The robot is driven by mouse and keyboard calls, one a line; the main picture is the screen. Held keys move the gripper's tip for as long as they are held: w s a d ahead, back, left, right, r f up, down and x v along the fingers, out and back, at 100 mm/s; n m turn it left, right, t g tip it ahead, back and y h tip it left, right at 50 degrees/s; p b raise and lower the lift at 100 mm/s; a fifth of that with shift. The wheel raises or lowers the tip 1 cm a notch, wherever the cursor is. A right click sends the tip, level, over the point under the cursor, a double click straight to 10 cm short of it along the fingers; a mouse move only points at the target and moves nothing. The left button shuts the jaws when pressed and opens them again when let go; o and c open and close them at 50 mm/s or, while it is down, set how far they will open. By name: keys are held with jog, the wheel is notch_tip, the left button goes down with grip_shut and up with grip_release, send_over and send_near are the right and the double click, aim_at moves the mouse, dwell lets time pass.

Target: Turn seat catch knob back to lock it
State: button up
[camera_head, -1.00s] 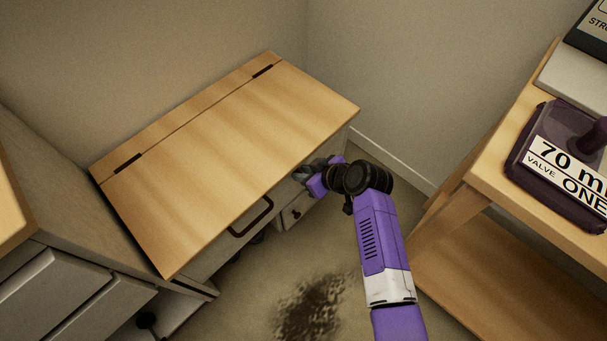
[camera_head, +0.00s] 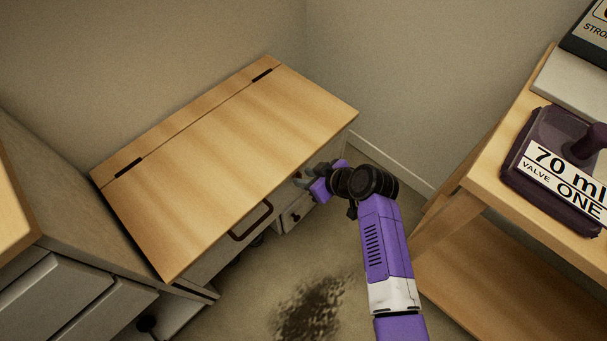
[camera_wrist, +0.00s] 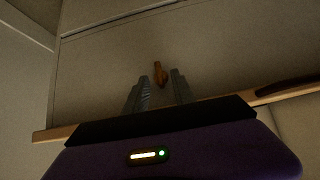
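The seat is a chest with a wooden lid (camera_head: 230,150), closed, against the back wall. Its catch knob (camera_wrist: 160,73) is a small orange-brown piece on the front panel (camera_wrist: 215,45) in the wrist view. It looks narrow and points roughly up and down in that picture. My gripper (camera_wrist: 160,78) is open, with its two grey fingers apart on either side of the line to the knob. The fingertips are close to the knob; I cannot tell whether they touch it. In the head view my gripper (camera_head: 304,182) is at the seat's front, under the lid's edge.
A dark handle (camera_head: 251,221) is on the seat front, left of my gripper. A grey cabinet (camera_head: 80,290) stands at the left. A wooden table (camera_head: 483,172) with a purple labelled device (camera_head: 560,165) stands at the right. A dark stain (camera_head: 310,305) marks the floor.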

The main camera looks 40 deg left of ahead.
jog(key=p+v, duration=0.2)
jog(key=v, duration=0.4)
dwell(0.4)
jog(key=s+d+f+m+t+h, duration=0.1)
jog(key=s+d+f+m+t, duration=0.3)
jog(key=d, duration=0.4)
jog(key=s+d+f+m+t, duration=0.2)
jog(key=s+d+m+t, duration=0.1)
jog(key=s+d+m, duration=0.4)
jog(key=s+d+r+m+t+h, duration=0.25)
jog(key=s+d+r, duration=0.35)
jog(key=d, duration=0.4)
jog(key=s+d+r+m+t+h, duration=0.25)
jog(key=s+d+r+h, duration=0.35)
jog(key=d, duration=0.5)
jog(key=s+d+r+m+t, duration=0.1)
jog(key=s+d+r, duration=0.25)
jog(key=r, duration=0.25)
jog(key=s+d+r+t, duration=0.1)
jog(key=s+d+r, duration=0.25)
jog(key=r, duration=0.25)
notch_tip(320, 180, up, 26)
jog(key=p, duration=2.6)
jog(key=shift+a+r, duration=0.2)
jog(key=shift+a, duration=0.1)
